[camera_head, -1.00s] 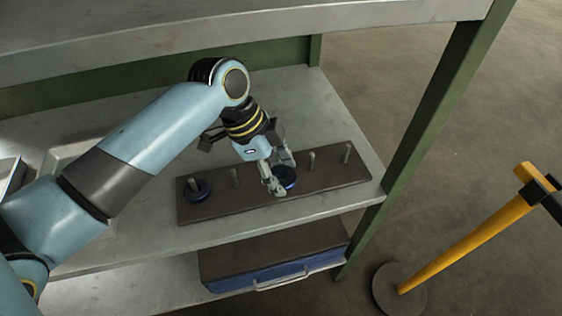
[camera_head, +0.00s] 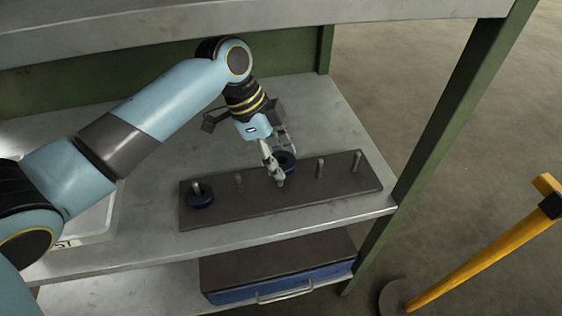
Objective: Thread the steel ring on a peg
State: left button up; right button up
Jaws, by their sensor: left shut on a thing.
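A dark ring with a blue rim (camera_head: 288,160) is in my left gripper (camera_head: 280,168), which is shut on it. The gripper points down and holds the ring around the back edge of the dark peg board (camera_head: 260,203), near the middle. The ring's height above the board is hard to tell. Upright pegs stand in a row: a bare one (camera_head: 239,184) to the left of the gripper, and bare ones (camera_head: 320,168) and (camera_head: 355,163) to its right. The middle of the row is partly hidden by a finger. My right gripper is out of view.
Another dark blue ring (camera_head: 202,201) sits around the leftmost peg. The board lies on a grey shelf (camera_head: 335,112) with a green post (camera_head: 455,110) at its right. A blue case (camera_head: 285,277) lies on the shelf below. A yellow post (camera_head: 490,245) stands on the floor.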

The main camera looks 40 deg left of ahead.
pick_arm(q)
jog(key=shift+w+a+b, duration=0.4)
jog(key=shift+w+a, duration=0.15)
jog(key=shift+a, duration=0.05)
jog(key=shift+f+b, duration=0.7)
jog(key=shift+f, duration=0.6)
jog(key=o, duration=1.5)
jog(key=shift+o, duration=0.3)
jog(key=shift+s, duration=0.1)
jog(key=v, duration=0.7)
jog(key=shift+r, duration=0.2)
